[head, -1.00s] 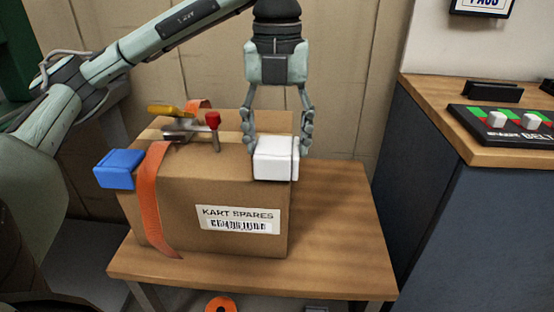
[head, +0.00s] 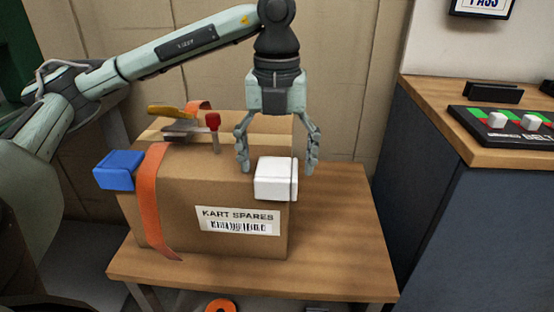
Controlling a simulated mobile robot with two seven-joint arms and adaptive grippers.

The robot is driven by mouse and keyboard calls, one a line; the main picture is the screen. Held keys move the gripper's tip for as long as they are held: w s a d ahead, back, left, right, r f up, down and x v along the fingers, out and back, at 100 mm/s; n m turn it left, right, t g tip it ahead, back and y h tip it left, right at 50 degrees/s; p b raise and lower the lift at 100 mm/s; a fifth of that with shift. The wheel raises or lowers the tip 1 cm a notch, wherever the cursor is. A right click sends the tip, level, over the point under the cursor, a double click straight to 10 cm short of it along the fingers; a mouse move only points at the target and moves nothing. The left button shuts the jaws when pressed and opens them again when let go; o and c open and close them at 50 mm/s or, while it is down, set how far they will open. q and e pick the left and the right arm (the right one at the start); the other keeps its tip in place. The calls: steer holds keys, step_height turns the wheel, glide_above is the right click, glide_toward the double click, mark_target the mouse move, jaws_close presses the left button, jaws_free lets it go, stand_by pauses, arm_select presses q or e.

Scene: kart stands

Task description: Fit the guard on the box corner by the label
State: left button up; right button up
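A brown cardboard box (head: 160,212) stands on a wooden table, with a white "KART SPARES" barcode label (head: 238,220) low on the right of its front face. A white guard (head: 276,180) sits at the box's front right top corner, above the label. From this view I cannot tell whether it is fully seated. My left gripper (head: 278,163) points down above and around the guard, its fingers spread to either side with small gaps to it. It is open and empty. My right gripper is out of view.
A blue guard (head: 119,170) sits at the box's left top corner. An orange strap (head: 156,205) runs over the box beside a yellow-handled, red-knobbed tool (head: 185,125). Bare tabletop (head: 345,235) lies right of the box. A counter (head: 445,115) with a control panel stands further right.

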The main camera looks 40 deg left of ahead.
mark_target(277, 167)
arm_select(q)
steer(key=shift+r, duration=0.1)
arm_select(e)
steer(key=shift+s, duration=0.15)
arm_select(q)
steer(key=shift+r, duration=0.2)
step_height(277, 167, up, 7)
steer(key=shift+r+p, duration=0.2)
steer(key=shift+p, duration=0.65)
steer(key=shift+r+p, duration=0.85)
steer(key=shift+r, duration=1.3)
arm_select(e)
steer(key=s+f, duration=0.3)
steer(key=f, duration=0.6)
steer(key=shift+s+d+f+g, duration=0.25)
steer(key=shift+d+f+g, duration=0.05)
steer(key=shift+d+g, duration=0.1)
